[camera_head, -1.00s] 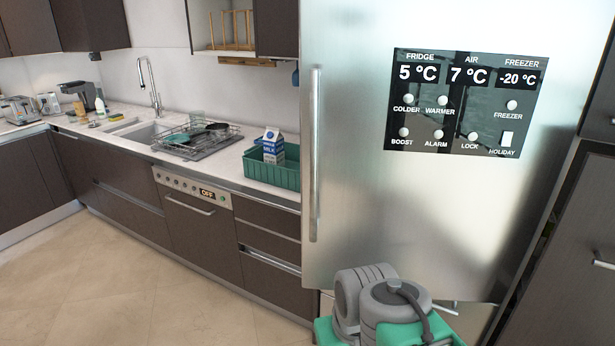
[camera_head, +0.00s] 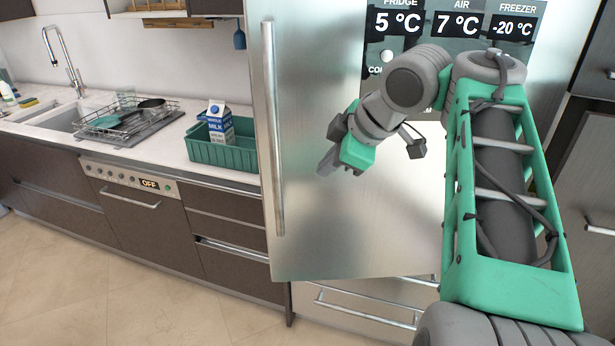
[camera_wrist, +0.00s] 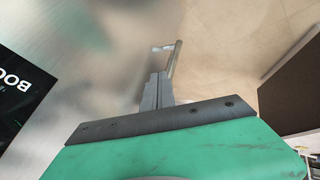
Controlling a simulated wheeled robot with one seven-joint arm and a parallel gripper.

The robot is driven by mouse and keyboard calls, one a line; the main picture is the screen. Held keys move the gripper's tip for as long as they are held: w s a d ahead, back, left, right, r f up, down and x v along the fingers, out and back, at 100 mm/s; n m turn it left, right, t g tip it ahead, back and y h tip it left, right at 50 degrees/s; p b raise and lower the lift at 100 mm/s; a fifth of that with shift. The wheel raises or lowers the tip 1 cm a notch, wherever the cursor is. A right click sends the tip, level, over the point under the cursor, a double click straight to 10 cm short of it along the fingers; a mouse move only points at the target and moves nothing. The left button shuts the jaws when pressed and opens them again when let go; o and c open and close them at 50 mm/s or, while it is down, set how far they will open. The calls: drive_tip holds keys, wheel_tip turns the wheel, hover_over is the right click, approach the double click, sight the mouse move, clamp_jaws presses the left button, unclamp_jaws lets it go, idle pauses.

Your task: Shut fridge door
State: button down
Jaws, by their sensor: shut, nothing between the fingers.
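The steel fridge door (camera_head: 335,232) fills the middle of the head view, with a long vertical handle (camera_head: 273,130) along its left edge. Its lower left corner juts out past the freezer drawer (camera_head: 350,312) below, so it looks ajar. How wide the gap is cannot be seen. My gripper (camera_head: 326,168) is shut and empty in front of the door, right of the handle. In the wrist view my gripper (camera_wrist: 158,82) points along the door face (camera_wrist: 95,60), with the handle (camera_wrist: 175,58) beyond its tips. Contact with the door cannot be told.
A counter (camera_head: 185,172) with a green crate (camera_head: 222,157), milk carton (camera_head: 219,122) and dish rack (camera_head: 125,118) runs left of the fridge. The tiled floor (camera_head: 130,290) in front is clear. A dark cabinet (camera_head: 585,180) stands at the right.

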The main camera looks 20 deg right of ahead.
drive_tip(key=shift+n, duration=0.3)
drive_tip(key=x, duration=0.3)
drive_tip(key=w+b+x, duration=0.1)
drive_tip(key=x, duration=0.3)
drive_tip(key=w+d+r+x, duration=0.1)
drive_tip(key=x, duration=0.2)
drive_tip(key=shift+w+a+f+b, duration=0.1)
drive_tip(key=shift+w+f+b, duration=0.05)
drive_tip(key=shift+w+b, duration=0.15)
drive_tip(key=shift+w, duration=0.5)
